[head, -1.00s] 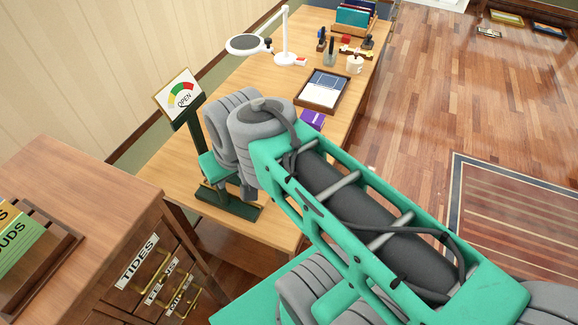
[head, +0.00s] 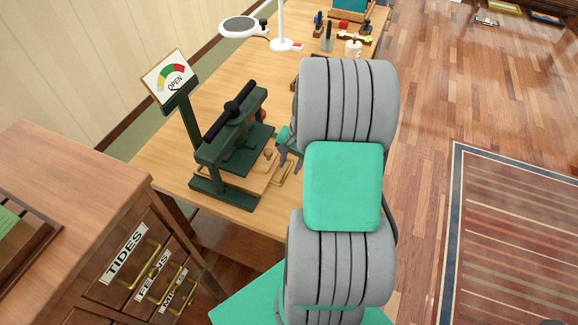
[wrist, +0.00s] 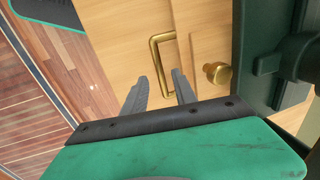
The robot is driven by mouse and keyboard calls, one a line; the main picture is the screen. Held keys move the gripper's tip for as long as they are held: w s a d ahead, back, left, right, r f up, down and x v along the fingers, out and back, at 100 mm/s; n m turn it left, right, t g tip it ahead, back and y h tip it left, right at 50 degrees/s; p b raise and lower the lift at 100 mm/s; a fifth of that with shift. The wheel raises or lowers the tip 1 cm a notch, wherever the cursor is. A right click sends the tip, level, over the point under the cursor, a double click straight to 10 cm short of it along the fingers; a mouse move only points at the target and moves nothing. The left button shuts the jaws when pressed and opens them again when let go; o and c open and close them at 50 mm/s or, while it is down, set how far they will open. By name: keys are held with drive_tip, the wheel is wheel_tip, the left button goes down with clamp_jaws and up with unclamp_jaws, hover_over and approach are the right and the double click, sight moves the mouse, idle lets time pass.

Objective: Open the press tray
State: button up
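The dark green press (head: 222,152) with a black crossbar handle stands on the wooden table. Its pale wooden tray (head: 222,180) sits low in the frame, with a brass pull handle (head: 285,174) at the right end. The brass pull (wrist: 154,62) and a round brass knob (wrist: 217,73) show in the wrist view. My gripper (wrist: 160,76) is open and empty, its two grey fingertips apart near one end of the pull. In the head view my gripper (head: 291,158) is beside the tray's right end, partly hidden by my arm. I cannot tell whether the fingers touch the pull.
A wooden cabinet (head: 70,215) with labelled drawers is at the left.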

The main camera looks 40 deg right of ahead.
drive_tip(key=shift+w+a+f, duration=0.1)
drive_tip(key=shift+w+f, duration=0.1)
drive_tip(key=shift+f, duration=0.65)
clamp_jaws()
idle(0.8)
